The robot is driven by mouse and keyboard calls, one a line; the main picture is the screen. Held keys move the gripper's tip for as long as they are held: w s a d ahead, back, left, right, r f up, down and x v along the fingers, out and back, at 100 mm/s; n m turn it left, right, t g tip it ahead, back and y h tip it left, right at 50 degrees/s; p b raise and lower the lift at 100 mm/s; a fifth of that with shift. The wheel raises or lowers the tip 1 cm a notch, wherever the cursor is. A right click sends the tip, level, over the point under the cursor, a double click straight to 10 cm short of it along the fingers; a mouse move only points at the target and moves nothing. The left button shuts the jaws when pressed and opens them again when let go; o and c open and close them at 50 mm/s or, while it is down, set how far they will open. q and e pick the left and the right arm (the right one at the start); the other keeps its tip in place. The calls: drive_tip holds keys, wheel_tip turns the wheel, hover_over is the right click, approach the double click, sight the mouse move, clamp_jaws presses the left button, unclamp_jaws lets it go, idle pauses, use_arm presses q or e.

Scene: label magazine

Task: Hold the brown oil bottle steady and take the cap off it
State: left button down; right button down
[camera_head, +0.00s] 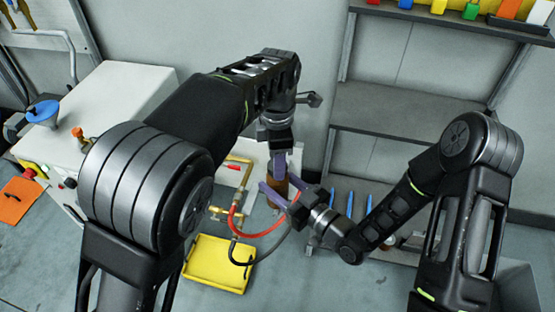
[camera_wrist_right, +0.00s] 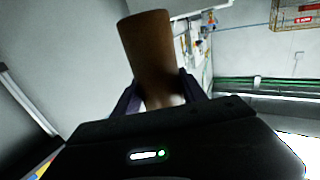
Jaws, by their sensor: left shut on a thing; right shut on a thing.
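The brown oil bottle (camera_head: 280,187) is held in the air near the middle of the head view, between my two grippers. My right gripper (camera_head: 284,197) comes in from the right and is shut on the bottle's body. In the right wrist view the brown bottle (camera_wrist_right: 148,50) stands between the right fingers (camera_wrist_right: 160,100), one plain end free at the top. My left gripper (camera_head: 279,163) points down from above, shut at the bottle's upper end, where the cap sits. The cap itself is hidden by the fingers, and I cannot tell whether it is still seated.
A yellow tray (camera_head: 216,264) lies on the floor below, left of my right gripper. Red and black hoses (camera_head: 258,234) with brass fittings run close by. A white cabinet (camera_head: 122,92) stands at left. A grey shelf unit (camera_head: 405,108) is behind.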

use_arm(q)
drive_tip(key=shift+r, duration=0.1)
drive_tip(key=shift+r, duration=0.95)
drive_tip(key=shift+r, duration=0.15)
drive_tip(key=shift+r, duration=1.9)
